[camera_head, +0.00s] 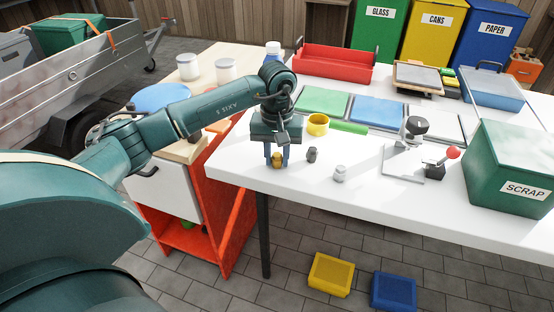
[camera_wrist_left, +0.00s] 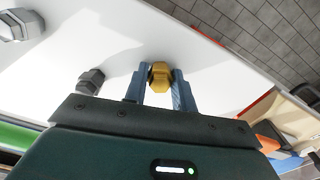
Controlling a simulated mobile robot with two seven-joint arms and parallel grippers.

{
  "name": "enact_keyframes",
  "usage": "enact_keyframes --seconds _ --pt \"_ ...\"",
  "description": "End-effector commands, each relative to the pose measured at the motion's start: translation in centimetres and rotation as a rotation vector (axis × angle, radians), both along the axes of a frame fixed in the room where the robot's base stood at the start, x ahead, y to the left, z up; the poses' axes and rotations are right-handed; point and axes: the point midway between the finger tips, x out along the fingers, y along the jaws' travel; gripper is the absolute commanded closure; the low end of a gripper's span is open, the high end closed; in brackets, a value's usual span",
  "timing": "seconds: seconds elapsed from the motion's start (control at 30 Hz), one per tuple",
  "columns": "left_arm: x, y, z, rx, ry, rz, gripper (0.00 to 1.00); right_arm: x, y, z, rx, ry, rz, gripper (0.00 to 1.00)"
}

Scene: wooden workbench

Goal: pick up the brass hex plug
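The brass hex plug (camera_head: 277,160) is at the near left part of the white bench top. It also shows in the left wrist view (camera_wrist_left: 160,75), squarely between the two blue fingertips. My left gripper (camera_head: 276,154) points down over it, and its fingers appear to touch the plug on both sides. In the left wrist view the gripper (camera_wrist_left: 160,82) is shut on the plug with no clear gap. I cannot tell whether the plug still rests on the bench. My right gripper is not in view.
A dark hex plug (camera_head: 312,155) and a silver one (camera_head: 340,173) stand to the right. A yellow ring-shaped cup (camera_head: 318,125) and a green mat (camera_head: 322,102) lie behind. The green scrap bin (camera_head: 500,175) stands at the right. The bench's front edge is close.

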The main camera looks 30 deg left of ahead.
Motion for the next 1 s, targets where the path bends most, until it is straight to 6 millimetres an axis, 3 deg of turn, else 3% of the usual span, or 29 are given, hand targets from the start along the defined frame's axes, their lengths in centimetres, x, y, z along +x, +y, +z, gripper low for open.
enact_keyframes --seconds 0.27,0.53,1.0 --pt "0.0 0.0 0.0 0.000 -0.001 0.000 0.97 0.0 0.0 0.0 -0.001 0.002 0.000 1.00" --pt "0.1 0.0 0.5 0.000 -0.002 0.000 0.97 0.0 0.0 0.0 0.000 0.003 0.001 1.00" --pt "0.1 0.0 8.8 0.001 -0.004 0.000 0.97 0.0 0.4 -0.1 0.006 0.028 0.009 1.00"
